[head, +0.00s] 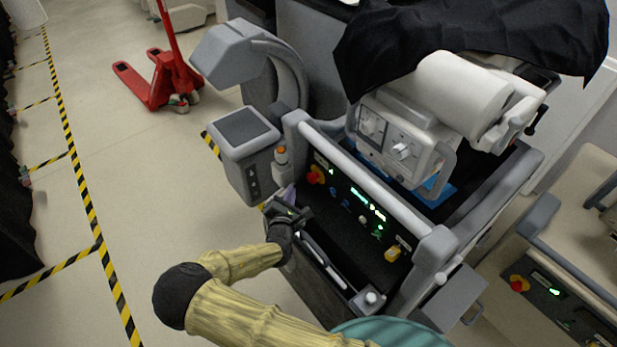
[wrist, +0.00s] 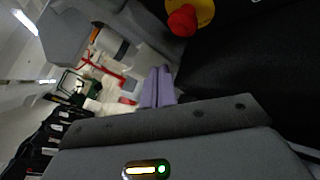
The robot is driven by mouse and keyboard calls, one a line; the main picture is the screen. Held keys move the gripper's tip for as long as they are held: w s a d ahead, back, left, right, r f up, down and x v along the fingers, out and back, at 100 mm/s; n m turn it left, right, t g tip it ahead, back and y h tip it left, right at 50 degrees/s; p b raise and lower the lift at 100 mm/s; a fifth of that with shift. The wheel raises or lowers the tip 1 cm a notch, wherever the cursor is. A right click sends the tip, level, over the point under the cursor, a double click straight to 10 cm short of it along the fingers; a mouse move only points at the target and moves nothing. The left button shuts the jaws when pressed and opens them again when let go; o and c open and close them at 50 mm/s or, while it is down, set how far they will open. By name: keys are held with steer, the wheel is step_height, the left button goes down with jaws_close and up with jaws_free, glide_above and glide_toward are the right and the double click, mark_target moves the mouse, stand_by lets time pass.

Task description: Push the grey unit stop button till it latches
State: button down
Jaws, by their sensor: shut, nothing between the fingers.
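The stop button (head: 315,175) is a red mushroom knob on a yellow disc, at the upper left end of the black front panel of the grey unit (head: 437,247). In the wrist view the red knob (wrist: 181,20) shows at the top, right of and above my fingertips. My gripper (head: 284,197) is shut and empty, its purple fingers (wrist: 158,86) side by side. In the head view it is at the panel's left end, below and left of the button. The fingers look apart from the knob; their exact distance from the panel is unclear.
A second unit at the right has a similar red button (head: 518,284). A grey post with an orange-topped piece (head: 281,153) stands just left of the panel. A black cover (head: 470,35) drapes over the top. A red pallet truck (head: 160,80) is farther back; open floor lies left.

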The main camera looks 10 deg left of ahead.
mark_target(313, 178)
steer(key=shift+w+d, duration=1.05)
steer(key=shift+w, duration=0.2)
steer(key=shift+d, duration=0.1)
steer(key=shift+w, duration=0.15)
stand_by(0.9)
steer(key=shift+w+d, duration=0.25)
steer(key=shift+w+d+b, duration=0.3)
steer(key=shift+w, duration=0.1)
stand_by(1.0)
steer(key=shift+s+a+b, duration=0.4)
steer(key=shift+s+a, duration=0.15)
steer(key=shift+s, duration=0.15)
